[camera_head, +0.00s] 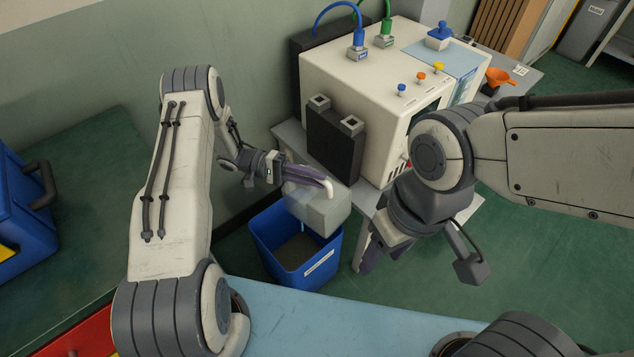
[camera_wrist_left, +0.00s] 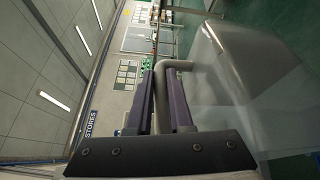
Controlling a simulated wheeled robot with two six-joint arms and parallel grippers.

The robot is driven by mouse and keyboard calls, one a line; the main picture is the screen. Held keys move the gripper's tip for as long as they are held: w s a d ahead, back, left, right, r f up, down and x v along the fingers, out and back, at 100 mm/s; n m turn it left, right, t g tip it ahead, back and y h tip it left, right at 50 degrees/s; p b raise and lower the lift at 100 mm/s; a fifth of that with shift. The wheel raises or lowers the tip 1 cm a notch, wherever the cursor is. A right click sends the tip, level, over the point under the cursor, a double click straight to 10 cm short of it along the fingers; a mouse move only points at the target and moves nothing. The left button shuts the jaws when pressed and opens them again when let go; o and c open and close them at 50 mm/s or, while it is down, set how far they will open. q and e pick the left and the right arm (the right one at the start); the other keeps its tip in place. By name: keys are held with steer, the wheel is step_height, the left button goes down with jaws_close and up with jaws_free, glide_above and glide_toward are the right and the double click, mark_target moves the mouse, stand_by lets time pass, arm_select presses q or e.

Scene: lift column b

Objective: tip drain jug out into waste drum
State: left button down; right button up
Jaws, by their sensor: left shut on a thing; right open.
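The drain jug (camera_head: 320,208) is a pale, translucent grey container, tilted in the head view above the waste drum. The waste drum (camera_head: 325,268) is an open blue bin with a white label and a dark inside. My left gripper (camera_head: 308,178) is shut on the jug's handle; the left wrist view shows its purple fingers (camera_wrist_left: 165,100) around the grey handle (camera_wrist_left: 178,64), with the jug body (camera_wrist_left: 245,75) to the right. A thin pale line below the jug may be liquid; I cannot be sure. My right gripper (camera_head: 372,256) is open and empty, right of the drum.
A white machine (camera_head: 340,75) with coloured knobs and hoses stands on a grey bench behind the drum. An orange funnel (camera_head: 497,76) is at the bench's right. A blue bin with a dark handle (camera_head: 25,215) is at the far left. Green floor is free at right.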

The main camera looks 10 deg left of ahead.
arm_select(q)
steer(key=shift+w+a+r+n+h+b, duration=0.25)
steer(key=shift+w+a+h+b, duration=0.2)
steer(key=shift+a+b, duration=0.25)
steer(key=shift+w+a+r+n+h+b, duration=0.2)
steer(key=shift+w+a+h+b, duration=0.1)
steer(key=shift+a+h+b, duration=0.35)
steer(key=shift+w+a+r+n+h+b, duration=0.15)
steer(key=shift+w+a+n+h+b, duration=0.2)
steer(key=shift+a+b, duration=0.4)
steer(key=shift+w, duration=0.1)
stand_by(5.8)
